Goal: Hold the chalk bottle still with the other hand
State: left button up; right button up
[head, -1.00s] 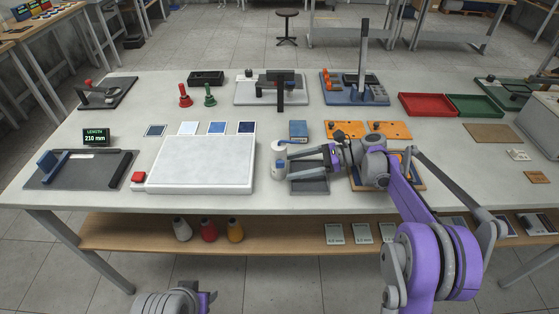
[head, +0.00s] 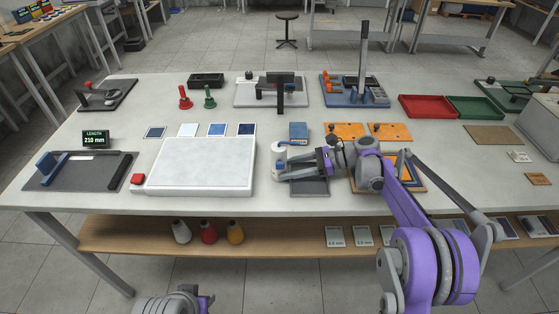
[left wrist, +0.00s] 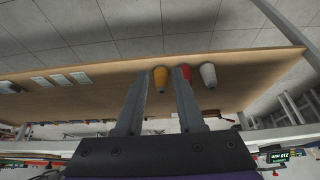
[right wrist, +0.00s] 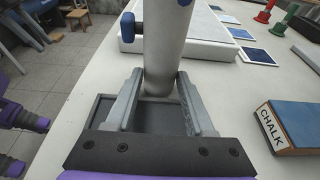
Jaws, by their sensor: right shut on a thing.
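The white bottle with blue parts (head: 280,163) stands on the table right of the large white board. It also shows in the right wrist view as a pale cylinder (right wrist: 165,50) between the fingers. My right gripper (head: 283,174) reaches in from the right and is shut on the bottle low on its body. A blue block labelled CHALK (right wrist: 292,125) lies beside it and shows behind the bottle in the head view (head: 298,131). My left gripper (head: 208,300) is low, in front of the table. In the left wrist view its fingers (left wrist: 160,85) are apart and empty.
A dark tray (head: 310,188) lies under my right gripper. The white board (head: 200,165) is just left of the bottle. The shelf below (head: 285,240) holds white, red and orange bottles (head: 208,231). Orange plates (head: 345,130) lie behind my right arm.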

pick_arm(q)
grip_shut()
dwell(1.4)
